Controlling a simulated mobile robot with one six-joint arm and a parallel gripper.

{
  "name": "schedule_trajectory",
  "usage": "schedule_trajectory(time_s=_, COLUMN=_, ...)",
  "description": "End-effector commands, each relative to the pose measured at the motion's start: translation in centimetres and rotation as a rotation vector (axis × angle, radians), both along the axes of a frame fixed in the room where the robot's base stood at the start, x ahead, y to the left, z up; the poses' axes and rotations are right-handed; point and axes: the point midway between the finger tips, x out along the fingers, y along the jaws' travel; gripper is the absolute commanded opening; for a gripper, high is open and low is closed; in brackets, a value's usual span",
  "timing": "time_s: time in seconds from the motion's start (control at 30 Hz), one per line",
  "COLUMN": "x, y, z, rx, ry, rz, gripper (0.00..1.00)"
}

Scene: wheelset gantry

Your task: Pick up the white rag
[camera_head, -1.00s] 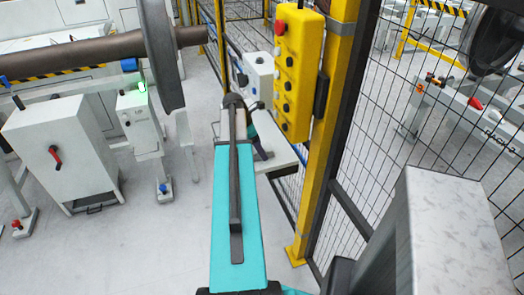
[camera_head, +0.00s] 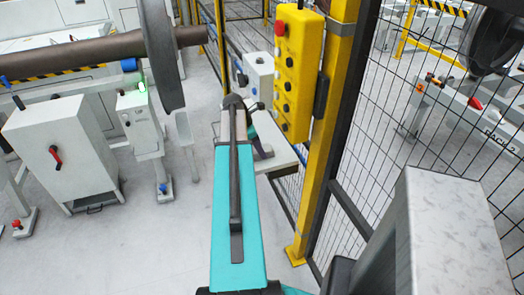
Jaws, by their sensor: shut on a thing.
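I cannot make out the white rag in this view. My teal arm reaches forward from the bottom middle and ends in a dark joint beside a pale grey ledge (camera_head: 283,161). My gripper is hidden beyond the arm, so neither its fingers nor anything between them shows. The part of the ledge behind the arm is also hidden.
A yellow post (camera_head: 328,150) with a yellow button box (camera_head: 298,75) stands just right of the arm, joined to a black mesh fence (camera_head: 400,130). A grey cabinet (camera_head: 65,150) and a wheelset (camera_head: 160,50) are on the left. Floor (camera_head: 150,240) left of the arm is clear.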

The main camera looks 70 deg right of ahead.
Motion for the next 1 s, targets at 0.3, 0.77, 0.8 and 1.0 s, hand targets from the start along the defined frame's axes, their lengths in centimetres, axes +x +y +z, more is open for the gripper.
schedule_trajectory(time_s=0.3, x=0.0, y=0.0, z=0.1, rx=0.000, ry=0.000, rz=0.000, gripper=0.25)
schedule_trajectory(time_s=0.77, x=0.1, y=-0.1, z=3.3, rx=-0.002, ry=-0.001, rz=0.000, gripper=0.25)
schedule_trajectory(time_s=0.8, x=0.0, y=-0.1, z=3.6, rx=-0.002, ry=0.000, rz=-0.001, gripper=0.25)
schedule_trajectory(time_s=1.0, x=1.3, y=2.5, z=4.1, rx=-0.001, ry=-0.001, rz=0.003, gripper=0.25)
